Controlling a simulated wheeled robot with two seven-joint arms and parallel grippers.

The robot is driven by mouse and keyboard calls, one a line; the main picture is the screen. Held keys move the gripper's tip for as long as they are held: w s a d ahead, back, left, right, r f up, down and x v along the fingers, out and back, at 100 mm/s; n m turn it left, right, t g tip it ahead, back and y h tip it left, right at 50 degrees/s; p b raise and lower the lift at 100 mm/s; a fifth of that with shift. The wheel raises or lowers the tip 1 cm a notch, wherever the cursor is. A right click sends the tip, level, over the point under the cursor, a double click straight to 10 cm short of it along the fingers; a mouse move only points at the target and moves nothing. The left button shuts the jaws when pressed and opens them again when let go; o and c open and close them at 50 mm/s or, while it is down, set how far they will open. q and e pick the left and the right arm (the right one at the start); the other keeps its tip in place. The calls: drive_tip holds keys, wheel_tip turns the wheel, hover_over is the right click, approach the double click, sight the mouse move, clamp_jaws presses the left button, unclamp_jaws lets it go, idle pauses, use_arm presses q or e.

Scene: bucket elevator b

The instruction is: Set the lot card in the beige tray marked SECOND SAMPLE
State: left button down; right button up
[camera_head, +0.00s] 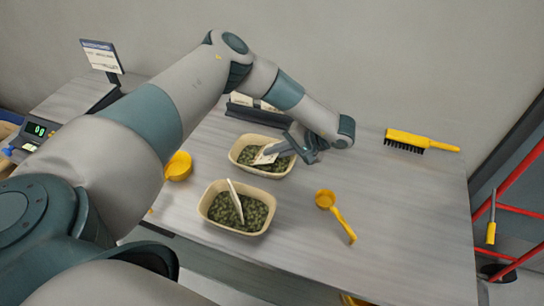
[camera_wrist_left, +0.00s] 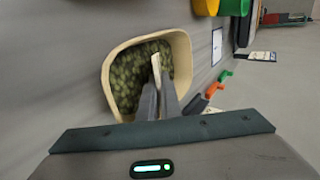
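My left gripper (camera_head: 282,148) reaches across the table to the far beige tray (camera_head: 236,163), which holds green pellets. In the left wrist view, its two fingers (camera_wrist_left: 158,88) are close together on a thin pale card (camera_wrist_left: 156,63). The card is tilted, with its lower end at or in the pellets; whether it rests on them I cannot tell. It also shows in the head view (camera_head: 264,157). The far tray fills the middle of the wrist view (camera_wrist_left: 113,62). A nearer beige tray (camera_head: 240,232) also holds pellets, with a pale flat piece (camera_head: 235,200) standing tilted in it. No tray marking is readable. My right gripper is not in view.
A yellow scoop (camera_head: 325,199) lies right of the trays, and a yellow brush (camera_head: 410,141) farther back. A yellow cup (camera_head: 178,166) stands left. A scale with a green display (camera_head: 38,129) and a sign (camera_head: 101,56) are at far left. The right tabletop is mostly clear.

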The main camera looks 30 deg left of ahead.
use_arm(q)
drive_tip(key=c, duration=2.1)
unclamp_jaws()
drive_tip(key=shift+d+r, duration=0.1)
drive_tip(key=shift+v, duration=0.85)
drive_tip(key=shift+p+v, duration=0.5)
drive_tip(key=shift+v, duration=2.55)
